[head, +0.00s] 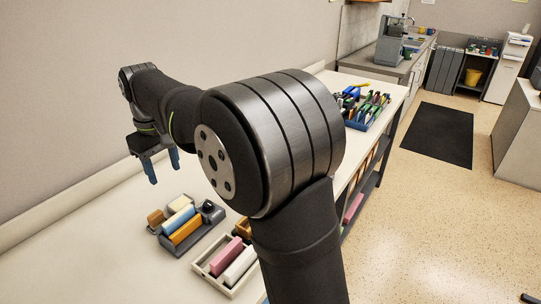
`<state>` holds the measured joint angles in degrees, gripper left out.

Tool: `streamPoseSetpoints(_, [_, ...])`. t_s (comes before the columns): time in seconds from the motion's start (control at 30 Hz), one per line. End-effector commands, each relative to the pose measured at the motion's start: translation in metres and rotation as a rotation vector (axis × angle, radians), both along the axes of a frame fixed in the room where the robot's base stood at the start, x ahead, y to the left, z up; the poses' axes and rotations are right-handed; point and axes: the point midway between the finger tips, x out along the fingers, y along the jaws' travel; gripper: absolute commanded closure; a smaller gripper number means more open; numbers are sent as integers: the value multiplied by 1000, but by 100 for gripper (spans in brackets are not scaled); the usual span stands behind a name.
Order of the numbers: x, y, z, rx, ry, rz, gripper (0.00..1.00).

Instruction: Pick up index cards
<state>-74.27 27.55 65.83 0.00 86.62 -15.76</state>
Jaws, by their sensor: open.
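My gripper (163,167) hangs at the left over the pale table, its blue fingers apart and nothing between them. A dark grey tray (197,243) stands below it and a little to the right, apart from the fingers. It holds block-like items, among them an orange one (186,230), a brown one and a pale blue and cream one. A light tray (228,291) nearer to me holds a pink item (226,256) and a white item (240,266). I cannot tell which of these, if any, are index cards. My arm hides the middle of the table.
A blue bin (368,122) with many coloured items stands at the table's far right. The wall runs along the left side. The table's left stretch beside the trays is bare. A counter with a grey machine (391,46) and a dark floor mat (438,134) lie beyond.

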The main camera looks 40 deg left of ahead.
Motion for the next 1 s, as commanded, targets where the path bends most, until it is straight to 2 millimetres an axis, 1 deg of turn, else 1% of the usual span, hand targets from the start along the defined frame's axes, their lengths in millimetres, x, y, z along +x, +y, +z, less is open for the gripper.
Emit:
streamPoseSetpoints(0.33, [0,0,0,0,0,-11,58])
streamPoseSetpoints(0.47, [0,0,1,0,0,-116,58])
streamPoseSetpoints(0.57, [1,0,4,0,0,-283,58])
streamPoseSetpoints(1.0, [4,-1,14,0,0,-1195,58])
